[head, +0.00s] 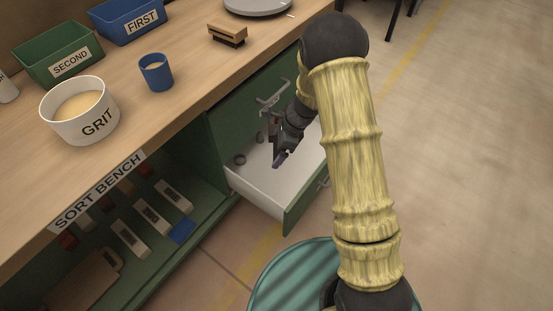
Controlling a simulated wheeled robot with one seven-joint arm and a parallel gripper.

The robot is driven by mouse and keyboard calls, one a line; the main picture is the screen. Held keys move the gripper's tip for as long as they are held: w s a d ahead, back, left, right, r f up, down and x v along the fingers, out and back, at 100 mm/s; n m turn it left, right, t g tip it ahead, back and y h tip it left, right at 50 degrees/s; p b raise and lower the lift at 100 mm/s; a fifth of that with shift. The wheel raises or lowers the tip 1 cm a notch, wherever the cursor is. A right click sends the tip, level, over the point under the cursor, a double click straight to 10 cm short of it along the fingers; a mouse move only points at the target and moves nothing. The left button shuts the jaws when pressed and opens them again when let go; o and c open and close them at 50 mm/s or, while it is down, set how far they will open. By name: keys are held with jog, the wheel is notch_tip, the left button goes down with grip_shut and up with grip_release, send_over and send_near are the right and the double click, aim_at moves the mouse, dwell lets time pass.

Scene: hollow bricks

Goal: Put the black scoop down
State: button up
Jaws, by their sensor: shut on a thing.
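My gripper (283,151) reaches down into the open white drawer (256,192) under the bench. It is small and dark in this view, and its fingers are shut on a dark thing that seems to be the black scoop (274,127). The scoop's outline blends with the dark gripper, so its bowl and handle cannot be told apart. Whether it touches the drawer floor cannot be told.
Small dark round things (239,159) lie in the drawer's left part. The bench top (185,100) bears a GRIT tub (83,124), a blue cup (156,75), a brush (227,36), a green SECOND bin (57,53) and a blue FIRST bin (128,17). Open floor lies right.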

notch_tip(320, 180, down, 8)
jog(key=a+m+t+h+b, duration=0.1)
jog(key=m+t+b, duration=0.2)
jog(key=m+b, duration=0.4)
jog(key=b, duration=0.3)
jog(key=shift+w+a+f, duration=0.2)
jog(key=shift+w+a, duration=0.15)
jog(key=shift+w, duration=0.05)
jog(key=b, duration=1)
send_over(270, 189)
jog(key=d, duration=0.1)
jog(key=f, duration=1.3)
jog(key=shift+s+d+f, duration=0.1)
jog(key=shift+s+f, duration=0.15)
jog(key=shift+s, duration=0.15)
jog(key=shift+f+b, duration=1.3)
jog(key=shift+f, duration=0.9)
